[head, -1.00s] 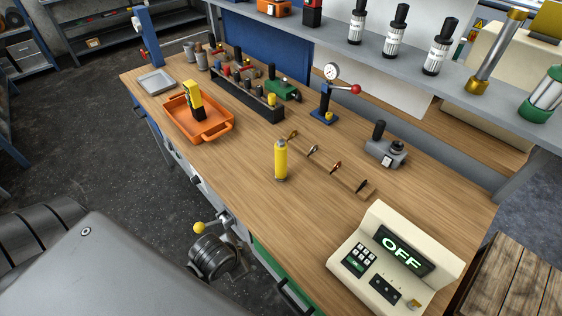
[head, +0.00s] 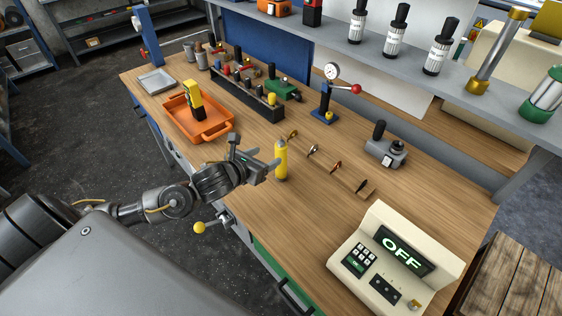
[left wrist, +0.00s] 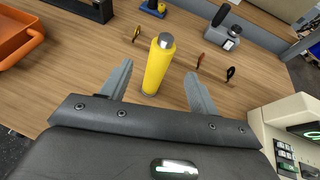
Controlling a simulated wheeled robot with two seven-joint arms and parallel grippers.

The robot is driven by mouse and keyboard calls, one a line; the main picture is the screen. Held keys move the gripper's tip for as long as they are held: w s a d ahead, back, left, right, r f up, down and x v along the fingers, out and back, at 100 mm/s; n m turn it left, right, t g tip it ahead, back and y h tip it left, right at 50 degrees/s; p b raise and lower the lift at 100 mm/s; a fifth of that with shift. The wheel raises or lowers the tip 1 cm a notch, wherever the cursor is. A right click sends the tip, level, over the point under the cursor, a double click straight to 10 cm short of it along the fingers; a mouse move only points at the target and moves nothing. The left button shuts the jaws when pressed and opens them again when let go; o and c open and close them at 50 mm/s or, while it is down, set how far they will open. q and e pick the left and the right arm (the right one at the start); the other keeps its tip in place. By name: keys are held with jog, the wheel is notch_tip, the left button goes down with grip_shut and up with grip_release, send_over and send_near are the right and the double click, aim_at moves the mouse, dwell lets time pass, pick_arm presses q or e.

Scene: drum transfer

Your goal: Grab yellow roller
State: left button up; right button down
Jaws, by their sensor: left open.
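The yellow roller (head: 281,161) is a yellow cylinder with a grey top, standing upright on the wooden workbench (head: 300,235). My left gripper (head: 262,160) is beside it on the left in the head view, with its jaws open. In the left wrist view the yellow roller (left wrist: 157,66) stands ahead, between the directions of the two spread fingers (left wrist: 160,88). The fingers do not appear to grip it. My right gripper is not in view.
An orange tray (head: 227,126) holding a yellow and black tool (head: 194,98) lies to the left. A row of small tools (head: 335,167) lies just right of the roller. A cream control box (head: 430,238) reading OFF stands at the front right. Bench between is clear.

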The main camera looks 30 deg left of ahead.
aim_at(277, 150)
pick_arm(q)
jog(key=shift+w+r, duration=0.1)
jog(key=shift+w, duration=0.1)
jog(key=p+x, duration=0.1)
jog(key=x, duration=0.3)
jog(key=shift+w+p, duration=0.3)
jog(key=shift+w+d+f, duration=0.1)
jog(key=shift+w+f, duration=0.25)
jog(key=shift+w+p, duration=0.2)
jog(key=shift+p, duration=0.1)
jog(key=p+x, duration=0.1)
jog(key=x, duration=0.2)
jog(key=shift+w+d+f+p, duration=0.15)
jog(key=shift+w+d+p, duration=0.05)
jog(key=shift+w+p, duration=0.1)
jog(key=shift+w+f, duration=0.35)
jog(key=shift+w, duration=0.15)
jog(key=shift+c, duration=0.4)
jog(key=c, duration=1.2)
